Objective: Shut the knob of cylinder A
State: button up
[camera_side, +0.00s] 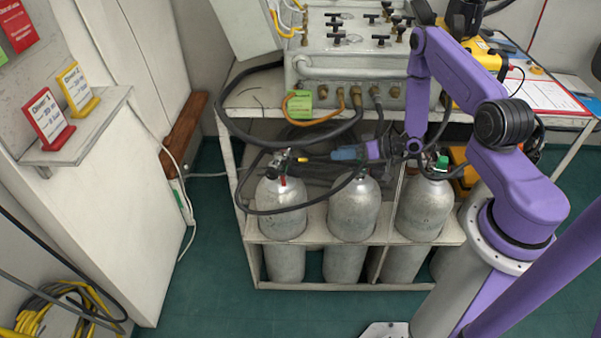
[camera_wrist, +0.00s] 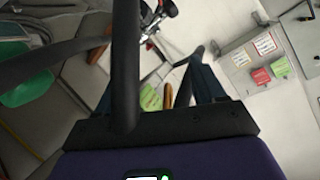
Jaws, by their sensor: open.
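Several grey cylinders stand in a white rack. The left cylinder (camera_side: 281,208) has a black valve (camera_side: 280,160) with a red mark below it; the middle cylinder (camera_side: 352,212) is partly behind a hose, and the right cylinder (camera_side: 424,208) has a green part at its top. I see no letter telling which is cylinder A. My gripper (camera_side: 334,154) points left above the middle cylinder, apart from the left valve. In the wrist view, my gripper (camera_wrist: 158,62) is open, with nothing seen between its fingers, and a red and black valve (camera_wrist: 155,17) lies beyond them.
Black hoses loop from the panel (camera_side: 345,68) across the cylinder tops, close to my gripper. A green tag (camera_side: 300,104) hangs at the panel's left. A red sign (camera_side: 50,118) and a yellow sign (camera_side: 76,88) stand on a shelf at left. The floor before the rack is clear.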

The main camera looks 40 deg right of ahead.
jog(key=s+d, duration=0.1)
jog(key=s, duration=0.2)
send_near(301, 172)
jog(key=shift+n, duration=0.4)
jog(key=x, duration=1)
jog(key=shift+w+f, duration=0.2)
jog(key=c, duration=1.1)
jog(key=shift+o, duration=0.2)
jog(key=shift+m+y, duration=0.4)
jog(key=shift+m, duration=0.7)
jog(key=shift+d, duration=0.1)
